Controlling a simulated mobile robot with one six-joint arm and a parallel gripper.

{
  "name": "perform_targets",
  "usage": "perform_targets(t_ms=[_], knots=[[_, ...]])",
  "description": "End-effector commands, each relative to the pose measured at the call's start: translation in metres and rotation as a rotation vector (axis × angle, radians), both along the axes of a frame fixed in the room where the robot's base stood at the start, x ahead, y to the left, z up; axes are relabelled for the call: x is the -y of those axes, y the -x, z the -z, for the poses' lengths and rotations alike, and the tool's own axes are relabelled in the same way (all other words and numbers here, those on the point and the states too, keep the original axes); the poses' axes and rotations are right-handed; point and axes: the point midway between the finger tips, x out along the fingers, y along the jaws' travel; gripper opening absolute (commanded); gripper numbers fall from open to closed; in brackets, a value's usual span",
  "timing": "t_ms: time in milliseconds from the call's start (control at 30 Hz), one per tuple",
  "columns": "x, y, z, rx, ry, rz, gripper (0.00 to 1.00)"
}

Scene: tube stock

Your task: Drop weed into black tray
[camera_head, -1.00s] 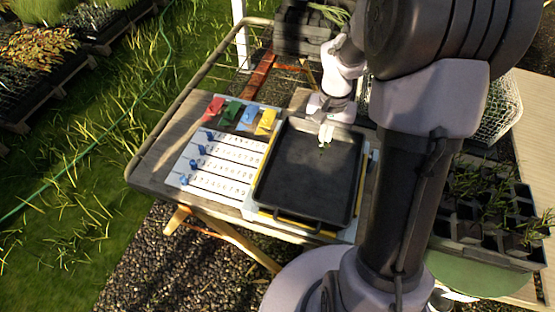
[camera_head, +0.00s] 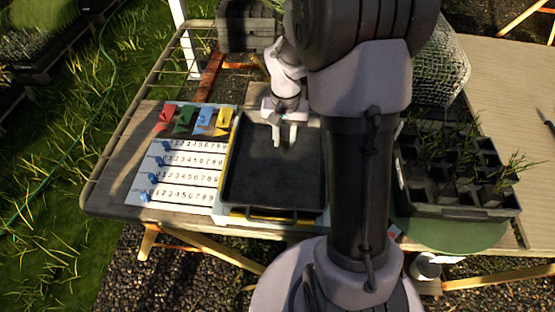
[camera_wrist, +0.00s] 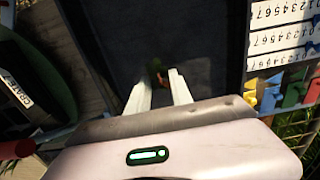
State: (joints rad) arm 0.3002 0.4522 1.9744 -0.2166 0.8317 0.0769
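The black tray (camera_head: 270,185) lies on the table in the middle of the head view, and its dark floor fills the top of the wrist view (camera_wrist: 205,40). My gripper (camera_head: 284,143) is over the far part of the tray with its two white fingers apart. In the wrist view my gripper (camera_wrist: 160,80) is also open. A small green and reddish thing, likely the weed (camera_wrist: 158,70), shows against the tray floor beyond the gap between the fingertips. I cannot make it out in the head view.
A white number board (camera_head: 180,172) with blue sliders and coloured clips is left of the tray. A cell tray of seedlings (camera_head: 455,170) stands at the right, partly beside my arm. A wire mesh basket (camera_head: 442,75) is behind it.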

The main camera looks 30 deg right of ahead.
Motion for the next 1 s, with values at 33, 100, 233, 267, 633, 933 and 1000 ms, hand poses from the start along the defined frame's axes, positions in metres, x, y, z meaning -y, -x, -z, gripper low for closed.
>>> perform_targets(t_ms=[33,100,233,267,633,933,1000], knots=[[0.0,0.0,0.0,0.0,0.0,0.0,0.26],[0.0,0.0,0.0,0.0,0.0,0.0,0.26],[0.0,0.0,-0.001,0.0,0.0,0.0,0.26],[0.0,0.0,-0.002,0.0,0.0,0.0,0.26],[0.0,-0.001,-0.111,0.004,0.001,0.0,0.26],[0.0,0.0,-0.171,0.001,0.001,0.0,0.26],[0.0,0.0,-0.174,0.0,0.0,0.001,0.26]])
